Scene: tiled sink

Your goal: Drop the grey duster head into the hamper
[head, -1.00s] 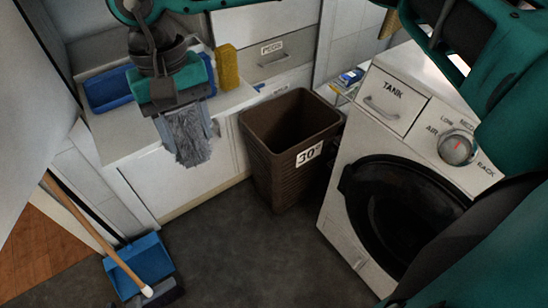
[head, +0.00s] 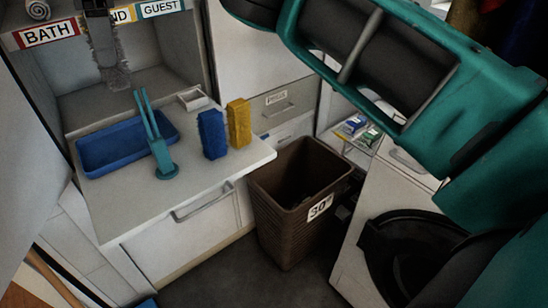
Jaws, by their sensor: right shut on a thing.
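The grey duster head (head: 119,72), a fuzzy strip, hangs at the top left of the head view, in front of the shelf opening. My right gripper (head: 97,16) is shut on its upper part, cut by the top edge of the picture. The hamper (head: 285,215) is a brown ribbed bin with a white "30°" label, standing on the floor right of the counter. It is open at the top; its inside is dark and what lies in it is unclear. The duster head is above the counter, well left of the hamper. My left gripper is not in view.
On the white counter (head: 115,215) stand a blue tray (head: 98,155), a teal two-pronged holder (head: 166,160), a blue sponge (head: 211,135) and a yellow sponge (head: 239,122). A washer (head: 350,265) is right of the hamper. My right arm crosses the upper right.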

